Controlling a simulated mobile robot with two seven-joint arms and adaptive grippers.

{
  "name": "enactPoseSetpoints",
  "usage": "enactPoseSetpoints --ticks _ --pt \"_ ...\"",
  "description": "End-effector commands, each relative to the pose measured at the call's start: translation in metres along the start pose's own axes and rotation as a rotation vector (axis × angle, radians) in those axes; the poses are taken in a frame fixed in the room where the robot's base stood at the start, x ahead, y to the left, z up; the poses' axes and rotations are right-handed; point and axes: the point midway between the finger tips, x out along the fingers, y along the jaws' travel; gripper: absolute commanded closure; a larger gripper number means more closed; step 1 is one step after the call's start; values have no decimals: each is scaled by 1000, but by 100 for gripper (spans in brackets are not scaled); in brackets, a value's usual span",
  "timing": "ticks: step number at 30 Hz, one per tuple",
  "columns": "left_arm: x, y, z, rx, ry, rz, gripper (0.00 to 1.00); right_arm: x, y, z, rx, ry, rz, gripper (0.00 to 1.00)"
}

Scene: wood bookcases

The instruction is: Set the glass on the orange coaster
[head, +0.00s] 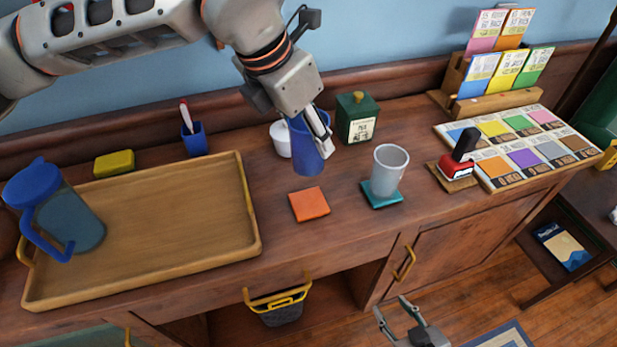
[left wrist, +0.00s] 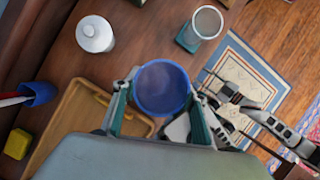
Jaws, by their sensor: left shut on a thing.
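My left gripper (head: 318,128) is shut on a blue glass (head: 307,150), which is upright. In the head view the glass shows just above the orange coaster (head: 309,204), apart from it; its exact height over the counter is hard to tell. The orange coaster lies bare on the wooden counter. In the left wrist view the blue glass (left wrist: 162,90) sits between the fingers (left wrist: 160,105), and the orange coaster is not visible there. My right gripper (head: 398,316) is low in front of the counter, its fingers apart and empty.
A grey cup (head: 389,168) stands on a teal coaster (head: 381,199) to the right. A white jar (head: 280,138) and green box (head: 357,117) stand behind. A wooden tray (head: 140,290) with a blue-lidded pitcher (head: 75,220) is left. A red stamp (head: 457,168) stands farther right.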

Motion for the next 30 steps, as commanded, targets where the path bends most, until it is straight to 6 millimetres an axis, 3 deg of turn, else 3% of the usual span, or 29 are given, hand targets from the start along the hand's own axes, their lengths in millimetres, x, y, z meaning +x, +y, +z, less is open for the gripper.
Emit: enactPoseSetpoints --ticks 3,9,16,23,30 --pt "28 0 -12 -2 3 -2 84 1 0 2 -2 -1 0 60" --pt "56 1 -23 -3 0 1 84 1 0 2 -4 -1 1 60" --pt "69 0 -29 -3 0 0 84 3 2 1 -6 1 4 60" --pt "99 0 -41 -2 1 0 84 4 4 2 -10 2 6 60" --pt "101 1 -42 -2 -1 2 84 4 4 1 -11 4 7 60"
